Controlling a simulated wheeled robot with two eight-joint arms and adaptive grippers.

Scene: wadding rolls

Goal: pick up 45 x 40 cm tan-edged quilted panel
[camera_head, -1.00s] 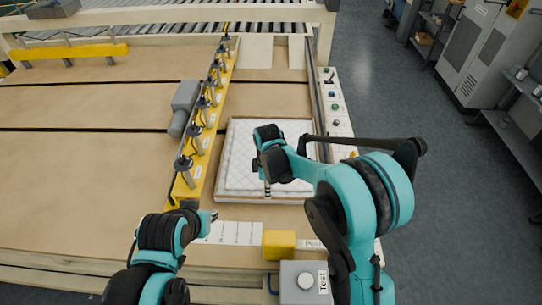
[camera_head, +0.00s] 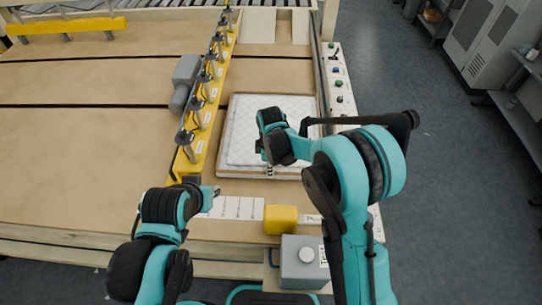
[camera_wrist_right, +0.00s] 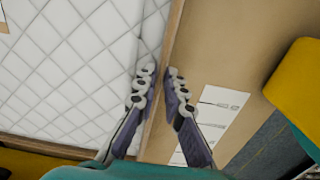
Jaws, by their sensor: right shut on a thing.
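The tan-edged quilted panel (camera_head: 309,112) lies flat on the tan table, right of the yellow rail. Its top is white with diamond stitching, and a smaller white quilted layer appears to lie on it. My right gripper (camera_head: 269,170) is at the panel's near edge. In the right wrist view its two fingers (camera_wrist_right: 160,85) straddle the panel's tan edge (camera_wrist_right: 174,35), shut on it, with one finger on the quilted side (camera_wrist_right: 60,65). My left gripper (camera_head: 214,191) is near the table's front, apart from the panel; its jaw state is unclear.
A yellow rail (camera_head: 205,115) with several upright black-topped posts runs left of the panel. A yellow block (camera_head: 281,219) and a grey button box (camera_head: 303,262) stand at the front. A control strip (camera_head: 340,95) runs along the right.

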